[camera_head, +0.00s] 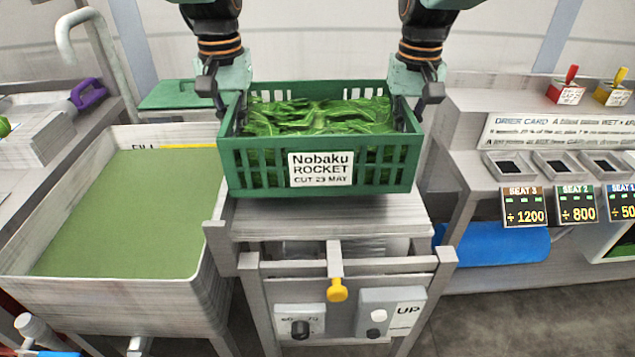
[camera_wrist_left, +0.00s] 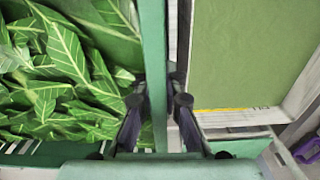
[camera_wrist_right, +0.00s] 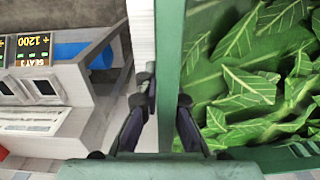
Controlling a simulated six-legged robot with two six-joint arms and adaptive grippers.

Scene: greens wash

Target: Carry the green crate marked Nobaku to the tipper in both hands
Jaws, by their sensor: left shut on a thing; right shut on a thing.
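The green crate marked Nobaku ROCKET (camera_head: 250,172) is full of green leaves (camera_head: 325,117) and appears level over the grey tipper stand (camera_head: 330,222). Whether it rests on the stand or hangs just above it, I cannot tell. My left gripper (camera_head: 226,100) is shut on the crate's left wall. In the left wrist view its fingers (camera_wrist_left: 158,105) straddle the green wall (camera_wrist_left: 153,60). My right gripper (camera_head: 411,103) is shut on the right wall, and the right wrist view shows its fingers (camera_wrist_right: 165,100) on both sides of that wall (camera_wrist_right: 171,50).
A wash tank (camera_head: 205,285) with green water stands at the left. A control box with a knob (camera_head: 300,322) and an UP box (camera_head: 390,312) are on the stand's front, below a yellow-tipped lever (camera_head: 337,290). A bench with seat displays (camera_head: 524,207) and a blue roll (camera_head: 500,245) are at the right.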

